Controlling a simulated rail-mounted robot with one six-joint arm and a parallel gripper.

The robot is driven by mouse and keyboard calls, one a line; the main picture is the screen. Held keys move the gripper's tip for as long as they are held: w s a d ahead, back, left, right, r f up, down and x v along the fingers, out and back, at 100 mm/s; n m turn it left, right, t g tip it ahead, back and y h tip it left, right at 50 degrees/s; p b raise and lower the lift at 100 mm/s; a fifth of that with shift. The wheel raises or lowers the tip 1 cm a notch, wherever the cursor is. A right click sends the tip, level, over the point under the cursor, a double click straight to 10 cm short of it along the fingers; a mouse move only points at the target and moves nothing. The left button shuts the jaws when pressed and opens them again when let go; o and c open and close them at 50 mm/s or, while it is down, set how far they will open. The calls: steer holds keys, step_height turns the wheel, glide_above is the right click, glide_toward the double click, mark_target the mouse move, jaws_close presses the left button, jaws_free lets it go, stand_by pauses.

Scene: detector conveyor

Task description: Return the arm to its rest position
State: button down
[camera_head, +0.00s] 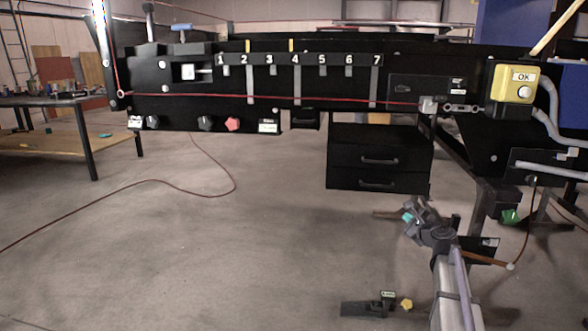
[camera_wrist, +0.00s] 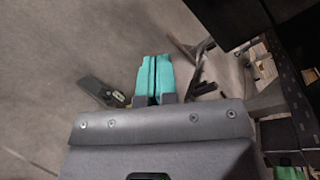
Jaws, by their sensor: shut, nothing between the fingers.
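My gripper (camera_head: 408,217) shows in the head view at the lower right, at the end of my arm, in front of and below the conveyor. Its teal fingers (camera_wrist: 153,80) are together in the wrist view, with nothing between them. They point over bare concrete floor and touch nothing that I can see. My arm reaches up from the bottom right of the head view.
The black conveyor (camera_head: 180,105) with numbered slots spans the upper part. Black drawers (camera_head: 380,160) hang below it. A yellow OK button box (camera_head: 513,83) is at right. A black floor pedal (camera_head: 365,308) lies near my arm. A workbench (camera_head: 60,142) stands left; the middle floor is mostly clear.

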steer(key=s+a+f+n+g+y, duration=0.1)
steer(key=s+a+f+n+g, duration=0.4)
steer(key=s+a+n, duration=0.3)
steer(key=s+a+f+n+g+y, duration=0.1)
steer(key=s+a+f+n+g, duration=0.4)
steer(key=s+a+n, duration=0.35)
steer(key=s+a+f+n+g+h+p, duration=0.1)
steer(key=s+a+n+g+h, duration=0.2)
steer(key=s, duration=0.7)
steer(key=s+a+f+n+g+h, duration=0.1)
steer(key=s+a+f+n+g, duration=0.15)
steer(key=s+a+n, duration=0.45)
step_height(320, 180, up, 38)
steer(key=s+m+p, duration=0.1)
steer(key=p, duration=3.7)
steer(key=shift+d+r, duration=0.25)
